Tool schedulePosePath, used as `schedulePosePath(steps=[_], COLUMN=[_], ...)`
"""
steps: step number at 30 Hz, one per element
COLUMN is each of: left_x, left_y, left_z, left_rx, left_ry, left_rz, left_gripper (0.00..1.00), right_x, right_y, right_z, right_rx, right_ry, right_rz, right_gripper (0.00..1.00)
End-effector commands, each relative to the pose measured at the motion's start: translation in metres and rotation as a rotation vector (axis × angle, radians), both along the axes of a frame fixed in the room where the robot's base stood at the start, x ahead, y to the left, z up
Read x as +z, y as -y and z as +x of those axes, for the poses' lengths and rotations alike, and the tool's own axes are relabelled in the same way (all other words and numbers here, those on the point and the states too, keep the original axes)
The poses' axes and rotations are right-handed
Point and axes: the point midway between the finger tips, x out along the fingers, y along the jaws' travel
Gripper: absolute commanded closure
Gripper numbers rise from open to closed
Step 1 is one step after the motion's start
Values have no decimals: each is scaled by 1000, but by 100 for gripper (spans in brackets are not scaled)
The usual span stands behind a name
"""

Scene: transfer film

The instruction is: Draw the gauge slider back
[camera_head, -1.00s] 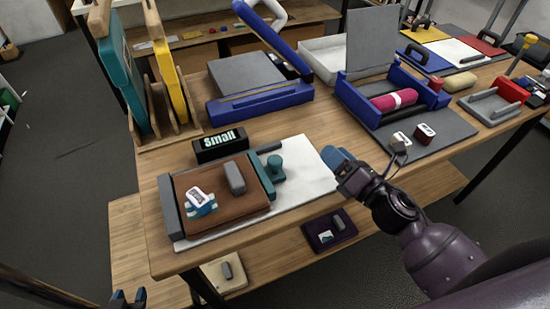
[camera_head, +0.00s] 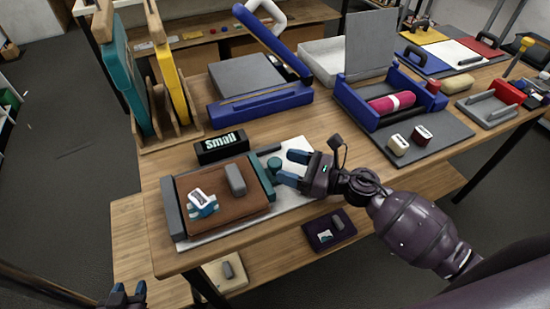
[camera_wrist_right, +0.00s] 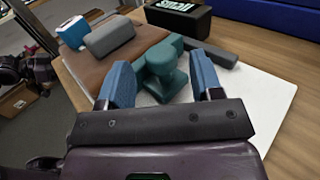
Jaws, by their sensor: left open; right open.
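The teal gauge slider (camera_head: 262,179) stands along the right edge of a brown slab (camera_head: 222,196) on a white base plate (camera_head: 300,150). Its round teal knob (camera_head: 274,164) sticks out on the right; in the right wrist view the knob (camera_wrist_right: 163,60) shows ahead, in the gap between the blue fingertips. My right gripper (camera_head: 287,168) is open at the knob's right side, not closed on it. Whether a finger touches it I cannot tell. My left gripper (camera_head: 127,295) is open and empty at the bottom left, away from the slider.
A grey block (camera_head: 235,180) and a small white-and-blue item (camera_head: 202,203) lie on the slab. A grey bar (camera_head: 173,209) stands at its left edge. A black "small" sign (camera_head: 221,147) stands behind. A blue-framed device (camera_head: 260,103) is further back.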

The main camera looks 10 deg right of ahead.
Motion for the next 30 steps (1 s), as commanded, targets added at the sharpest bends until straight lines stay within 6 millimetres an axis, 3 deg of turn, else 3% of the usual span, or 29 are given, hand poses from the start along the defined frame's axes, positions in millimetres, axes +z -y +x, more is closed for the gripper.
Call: schedulePosePath(steps=[9,20,30], left_x=[8,7,8], left_y=[0,-1,-1], left_z=[-1,-4,-2], left_rx=[1,3,2], left_ry=[-1,-6,-2], left_rz=[0,0,0], left_gripper=[57,57,57], right_x=[1,0,0], right_y=[-30,-33,-33], right_z=[20,22,22], right_rx=[0,0,0], right_ry=[-1,-1,-1], right_rz=[1,1,0], right_gripper=[40,40,89])
